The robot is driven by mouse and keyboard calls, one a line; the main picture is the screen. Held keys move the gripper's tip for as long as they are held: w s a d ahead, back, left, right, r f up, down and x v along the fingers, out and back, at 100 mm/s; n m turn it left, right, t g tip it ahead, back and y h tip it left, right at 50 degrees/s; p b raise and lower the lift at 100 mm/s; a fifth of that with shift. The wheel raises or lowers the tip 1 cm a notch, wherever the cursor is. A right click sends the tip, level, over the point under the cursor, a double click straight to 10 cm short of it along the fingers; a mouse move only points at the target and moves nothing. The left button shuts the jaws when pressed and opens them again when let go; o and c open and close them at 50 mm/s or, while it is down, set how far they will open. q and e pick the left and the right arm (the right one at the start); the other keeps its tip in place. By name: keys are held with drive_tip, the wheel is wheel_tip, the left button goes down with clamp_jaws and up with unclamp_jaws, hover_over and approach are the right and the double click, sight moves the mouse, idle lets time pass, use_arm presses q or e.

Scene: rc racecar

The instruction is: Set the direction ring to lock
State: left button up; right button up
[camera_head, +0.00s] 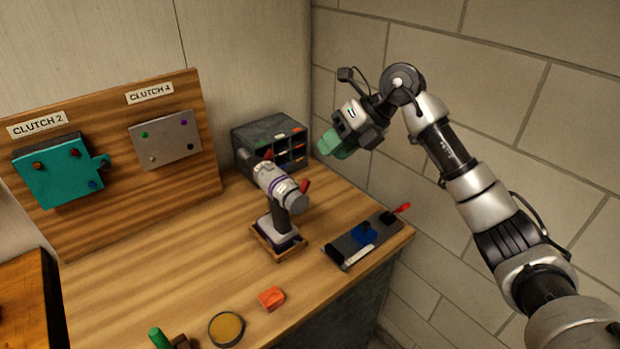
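A grey and white drill-like tool (272,182) stands upright in a small wooden tray (262,247) on the bench. My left gripper is out of view.
A dark organizer (262,131) stands at the back. A dark tray (345,247) with blue and red items lies at the right edge. An orange block (271,298) and a round tin (227,328) sit in front. A wooden board (120,205) holds two clutch panels.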

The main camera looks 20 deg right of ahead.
sight(308, 180)
drive_tip(key=shift+h, duration=0.5)
drive_tip(key=p+x, duration=0.1)
drive_tip(key=x, duration=0.3)
drive_tip(key=p+x, duration=0.2)
drive_tip(key=x, duration=0.2)
drive_tip(key=shift+d+f+p, duration=0.25)
drive_tip(key=shift+f+p, duration=0.05)
drive_tip(key=shift+f, duration=0.1)
drive_tip(key=shift+w+a+f, duration=0.15)
drive_tip(key=shift+a+f, duration=0.15)
drive_tip(key=shift+f, duration=0.25)
clamp_jaws()
